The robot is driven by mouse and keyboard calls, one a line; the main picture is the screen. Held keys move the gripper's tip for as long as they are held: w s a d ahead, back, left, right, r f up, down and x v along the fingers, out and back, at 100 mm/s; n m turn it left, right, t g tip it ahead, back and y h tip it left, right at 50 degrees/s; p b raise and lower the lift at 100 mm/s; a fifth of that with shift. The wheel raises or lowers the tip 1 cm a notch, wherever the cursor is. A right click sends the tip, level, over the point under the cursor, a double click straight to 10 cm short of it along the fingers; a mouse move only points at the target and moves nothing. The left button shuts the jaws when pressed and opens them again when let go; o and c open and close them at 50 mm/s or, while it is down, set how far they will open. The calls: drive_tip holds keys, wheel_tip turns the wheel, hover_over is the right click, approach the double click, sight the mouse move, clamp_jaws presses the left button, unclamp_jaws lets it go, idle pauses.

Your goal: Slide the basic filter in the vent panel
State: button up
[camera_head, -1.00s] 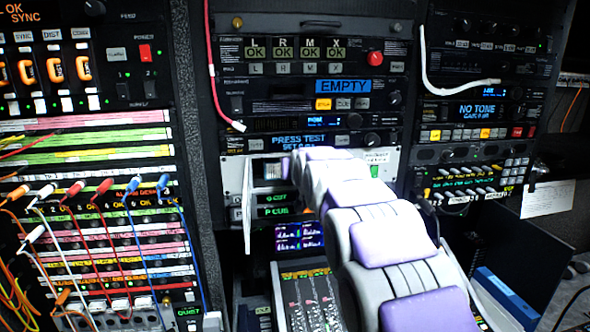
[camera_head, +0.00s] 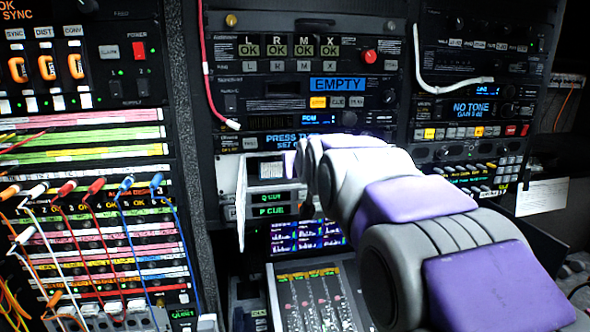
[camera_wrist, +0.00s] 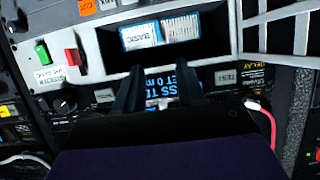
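The basic filter (camera_wrist: 160,30), a white and blue block with an upside-down BASIC label, sits in the dark opening of the pale vent panel (camera_wrist: 92,50) in the wrist view. Its ribbed part lies right of the label. In the head view the opening (camera_head: 270,168) shows just left of my arm, and the panel's door (camera_head: 241,203) stands swung out. The slatted door (camera_wrist: 282,28) also shows at the wrist view's right. My gripper (camera_wrist: 158,80) has its two dark fingers apart, with no object seen between them, near the opening's edge. My arm hides the gripper in the head view.
A red cable (camera_wrist: 267,125) hangs close to the gripper. Patch cables (camera_head: 95,190) fill the left rack; a fader desk (camera_head: 312,298) lies below the panel.

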drive_tip(key=shift+v, duration=2.6)
drive_tip(key=shift+f, duration=0.15)
drive_tip(key=s+d+f+m+g+h+b, duration=0.1)
drive_tip(key=s+d+f+g+b, duration=0.25)
drive_tip(key=f, duration=0.55)
drive_tip(key=s+d+f+g+h+b, duration=0.15)
drive_tip(key=s+d+f, duration=0.25)
drive_tip(key=s+f, duration=0.4)
drive_tip(key=s+d+f+m+g+b, duration=0.1)
drive_tip(key=s+d+f+b, duration=0.25)
drive_tip(key=f, duration=0.55)
drive_tip(key=s+d+f+g+b, duration=0.2)
drive_tip(key=s+f+g, duration=0.1)
drive_tip(key=s+f, duration=0.4)
drive_tip(key=s+d+f+g+b, duration=0.1)
drive_tip(key=s+f+g+b, duration=0.1)
drive_tip(key=s+f, duration=0.5)
drive_tip(key=s+d+f+m+g+h+b, duration=0.1)
drive_tip(key=s+f, duration=0.6)
drive_tip(key=s, duration=0.7)
drive_tip(key=d+g+b, duration=0.1)
drive_tip(key=g, duration=0.1)
drive_tip(key=shift+d+g, duration=0.3)
drive_tip(key=shift+d, duration=0.05)
drive_tip(key=shift+w+f, duration=0.1)
drive_tip(key=shift+f, duration=0.05)
drive_tip(key=shift+c, duration=0.4)
